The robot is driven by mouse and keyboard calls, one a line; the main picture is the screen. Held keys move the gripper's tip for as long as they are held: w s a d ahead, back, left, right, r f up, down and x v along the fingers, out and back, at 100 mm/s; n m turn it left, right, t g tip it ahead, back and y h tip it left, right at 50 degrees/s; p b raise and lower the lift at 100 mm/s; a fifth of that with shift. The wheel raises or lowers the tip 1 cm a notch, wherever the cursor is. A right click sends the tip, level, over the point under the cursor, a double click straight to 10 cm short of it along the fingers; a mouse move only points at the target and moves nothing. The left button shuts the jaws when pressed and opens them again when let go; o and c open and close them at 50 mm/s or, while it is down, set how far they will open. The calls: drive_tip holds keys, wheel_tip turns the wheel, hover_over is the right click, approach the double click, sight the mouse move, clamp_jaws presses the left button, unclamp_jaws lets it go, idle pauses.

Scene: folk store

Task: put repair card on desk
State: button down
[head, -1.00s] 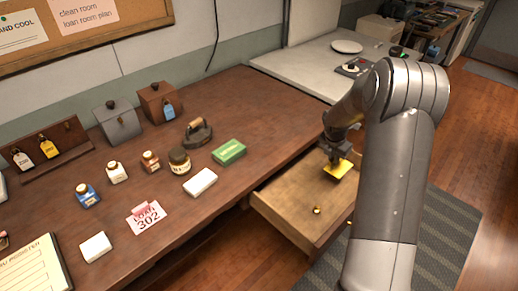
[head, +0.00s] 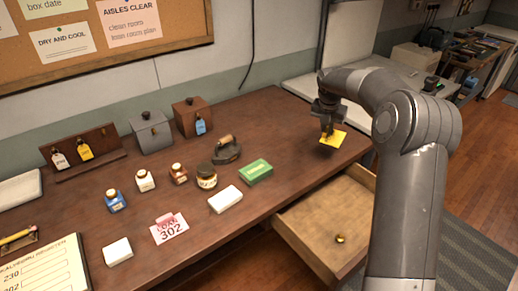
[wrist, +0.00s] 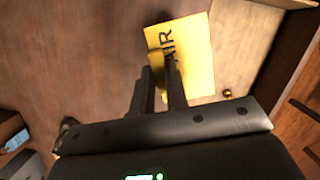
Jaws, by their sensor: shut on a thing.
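The yellow repair card (head: 334,139) is in my gripper (head: 328,132), above the right end of the brown desk (head: 290,118). My gripper is shut on the card. In the wrist view the card (wrist: 186,52) shows past the fingertips (wrist: 163,70), with part of its black lettering, "AIR", readable. The card appears to be held a little above the desk top; I cannot tell the exact gap.
An open drawer (head: 312,222) juts from the desk's front, with a small brass knob (head: 340,239) in it. A green box (head: 256,171), a flat iron (head: 226,150), a white block (head: 225,199) and a pink "LOAN 302" card (head: 169,230) stand left. The desk's right end is clear.

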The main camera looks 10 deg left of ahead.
hover_over(295, 149)
drive_tip(key=f, duration=0.7)
drive_tip(key=shift+s+a, duration=0.2)
drive_tip(key=shift+s, duration=0.15)
drive_tip(key=shift+f, duration=1.95)
drive_tip(key=shift+f, duration=0.1)
drive_tip(key=c, duration=1.4)
unclamp_jaws()
drive_tip(key=shift+c, duration=0.2)
